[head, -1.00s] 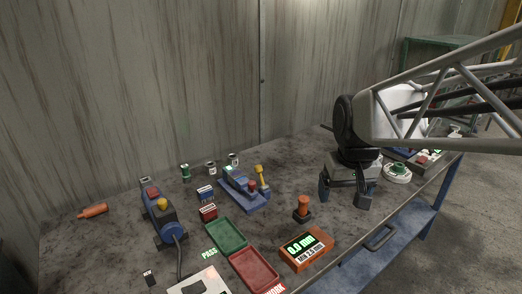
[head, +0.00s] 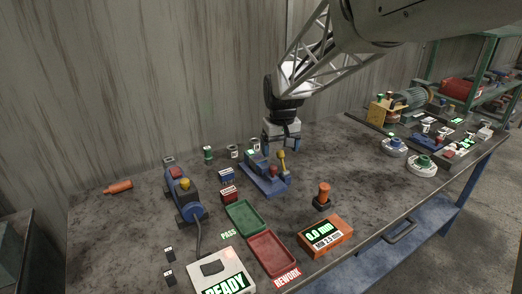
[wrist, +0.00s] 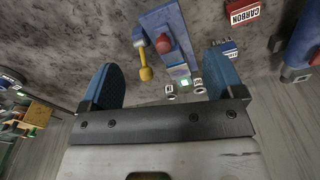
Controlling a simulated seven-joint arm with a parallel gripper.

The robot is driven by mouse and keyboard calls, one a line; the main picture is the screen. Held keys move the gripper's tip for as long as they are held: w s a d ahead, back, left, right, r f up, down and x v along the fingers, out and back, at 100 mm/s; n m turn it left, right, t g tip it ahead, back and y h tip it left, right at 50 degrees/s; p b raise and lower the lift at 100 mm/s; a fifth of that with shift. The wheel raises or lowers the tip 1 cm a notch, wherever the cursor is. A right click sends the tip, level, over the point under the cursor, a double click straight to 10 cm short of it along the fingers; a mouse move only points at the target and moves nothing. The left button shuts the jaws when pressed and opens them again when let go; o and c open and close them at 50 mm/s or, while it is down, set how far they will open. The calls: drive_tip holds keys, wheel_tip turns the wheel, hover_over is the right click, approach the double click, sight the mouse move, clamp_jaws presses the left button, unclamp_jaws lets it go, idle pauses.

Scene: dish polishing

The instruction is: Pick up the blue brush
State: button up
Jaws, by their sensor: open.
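A small blue block (head: 227,177) with a white label stands on the bench behind a matching red block (head: 229,194). It is the likeliest blue brush, but no bristles can be made out. In the wrist view, the two blue fingers of my gripper (wrist: 163,75) are wide apart with nothing held.
A blue fixture (head: 264,184) with a yellow lever and red knob stands between my gripper and the blue block. Small cans (head: 232,151) stand behind. Green (head: 246,216) and red (head: 272,251) trays lie in front. A blue tool (head: 185,200) stands left.

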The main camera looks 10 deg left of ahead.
drive_tip(key=w+a+f+n, duration=0.1)
drive_tip(key=w+a+f, duration=0.35)
drive_tip(key=a, duration=0.55)
drive_tip(key=n, duration=0.2)
hover_over(226, 171)
drive_tip(key=shift+g, duration=0.4)
wheel_tip(226, 171, down, 8)
drive_tip(key=shift+a+r, duration=0.15)
drive_tip(key=shift+r, duration=0.05)
drive_tip(key=shift+f, duration=1.3)
drive_tip(key=shift+f, duration=2.6)
drive_tip(key=c, duration=1.1)
